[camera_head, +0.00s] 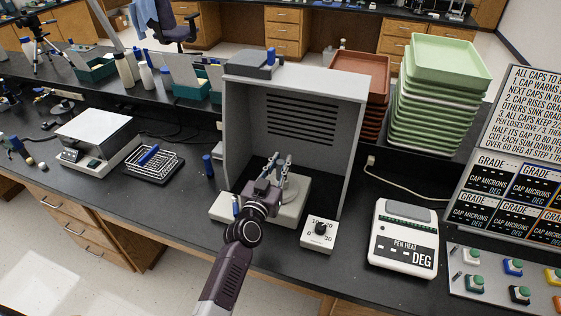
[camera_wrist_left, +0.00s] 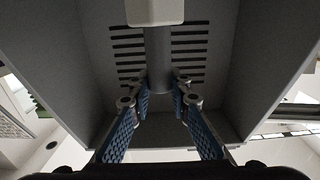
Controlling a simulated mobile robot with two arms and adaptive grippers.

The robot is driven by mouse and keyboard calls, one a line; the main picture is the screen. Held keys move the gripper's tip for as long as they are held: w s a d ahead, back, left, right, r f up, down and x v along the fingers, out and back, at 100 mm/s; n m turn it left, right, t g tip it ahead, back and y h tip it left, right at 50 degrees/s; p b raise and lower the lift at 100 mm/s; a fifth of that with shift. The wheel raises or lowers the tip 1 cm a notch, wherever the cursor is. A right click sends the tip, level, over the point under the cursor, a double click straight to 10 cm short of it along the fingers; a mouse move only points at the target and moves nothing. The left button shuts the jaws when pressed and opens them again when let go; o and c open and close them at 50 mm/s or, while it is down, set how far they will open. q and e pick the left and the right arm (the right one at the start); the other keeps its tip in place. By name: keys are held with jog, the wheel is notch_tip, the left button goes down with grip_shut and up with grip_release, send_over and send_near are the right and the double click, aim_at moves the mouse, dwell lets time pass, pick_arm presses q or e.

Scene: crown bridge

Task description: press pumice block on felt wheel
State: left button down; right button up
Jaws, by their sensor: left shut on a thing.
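My left gripper (camera_head: 279,167) is in front of the grey hood, over the pale polishing unit. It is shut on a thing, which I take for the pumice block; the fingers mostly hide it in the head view. In the left wrist view the blue-padded fingers (camera_wrist_left: 160,96) stand either side of a grey round piece (camera_wrist_left: 158,58), which runs to a pale block at the top edge. My right gripper is not in view.
The grey hood (camera_head: 232,125) has walls close on both sides. A dial box (camera_head: 319,235) and a pen heat unit (camera_head: 404,238) stand to the right. A wire rack (camera_head: 153,166) and white device (camera_head: 98,138) stand left. Green trays (camera_head: 440,90) are stacked behind.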

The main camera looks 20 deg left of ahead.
pick_arm(q)
jog(key=shift+r+p, duration=3.05)
jog(key=shift+r, duration=0.45)
jog(key=shift+f, duration=0.15)
